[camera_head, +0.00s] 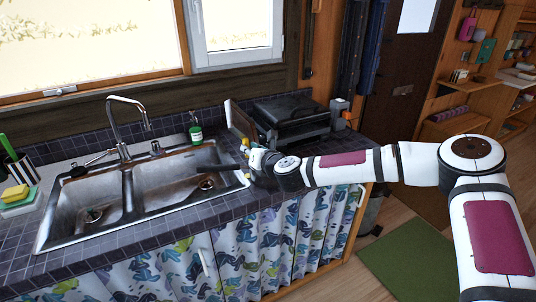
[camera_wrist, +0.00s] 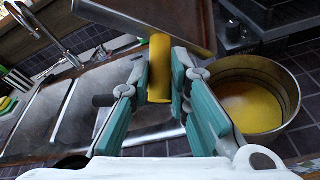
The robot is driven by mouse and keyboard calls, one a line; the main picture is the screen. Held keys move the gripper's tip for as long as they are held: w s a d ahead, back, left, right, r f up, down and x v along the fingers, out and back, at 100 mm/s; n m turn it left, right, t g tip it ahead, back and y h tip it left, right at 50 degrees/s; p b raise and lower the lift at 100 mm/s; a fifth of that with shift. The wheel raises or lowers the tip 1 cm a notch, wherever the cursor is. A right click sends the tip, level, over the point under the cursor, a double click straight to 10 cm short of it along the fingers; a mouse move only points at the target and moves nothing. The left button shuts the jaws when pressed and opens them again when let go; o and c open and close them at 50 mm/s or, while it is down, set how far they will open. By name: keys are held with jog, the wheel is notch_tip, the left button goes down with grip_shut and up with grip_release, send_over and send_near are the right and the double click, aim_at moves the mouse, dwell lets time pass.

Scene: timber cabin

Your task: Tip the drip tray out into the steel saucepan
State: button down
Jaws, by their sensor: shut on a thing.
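My gripper (camera_wrist: 160,80) is shut on the thick yellow handle (camera_wrist: 159,52) of the drip tray, between its teal fingers. The brown metal drip tray (camera_wrist: 178,18) extends beyond the handle at the top of the wrist view, partly cut off. In the head view the tray (camera_head: 239,118) stands steeply tilted near the counter's back, with my gripper (camera_head: 247,150) at its lower near side. The steel saucepan (camera_wrist: 288,88) is at right in the wrist view, with yellow contents in its bottom. I cannot make out the saucepan in the head view.
A double steel sink (camera_head: 130,190) with a tall tap (camera_head: 118,125) lies left of my gripper. A black grill-like appliance (camera_head: 290,115) stands behind my arm on the tiled counter. A green soap bottle (camera_head: 196,132) is behind the sink.

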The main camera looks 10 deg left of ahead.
jog(key=shift+s+a+r+n+h+p, duration=0.1)
jog(key=shift+s+a+n+h+p, duration=0.15)
jog(key=shift+a+n+h+p, duration=0.4)
jog(key=shift+a+f+n+g+h+p, duration=0.15)
jog(key=shift+f+n+g+h+p, duration=0.25)
jog(key=shift+p, duration=0.2)
jog(key=a+f+n+h+b, duration=0.2)
jog(key=a+n+h+b, duration=0.1)
jog(key=a+h, duration=0.3)
jog(key=shift+a+f+n+g, duration=0.2)
jog(key=shift+a+n+g, duration=0.1)
jog(key=shift+a+n, duration=0.75)
jog(key=shift+s+a, duration=0.15)
jog(key=shift+a, duration=0.05)
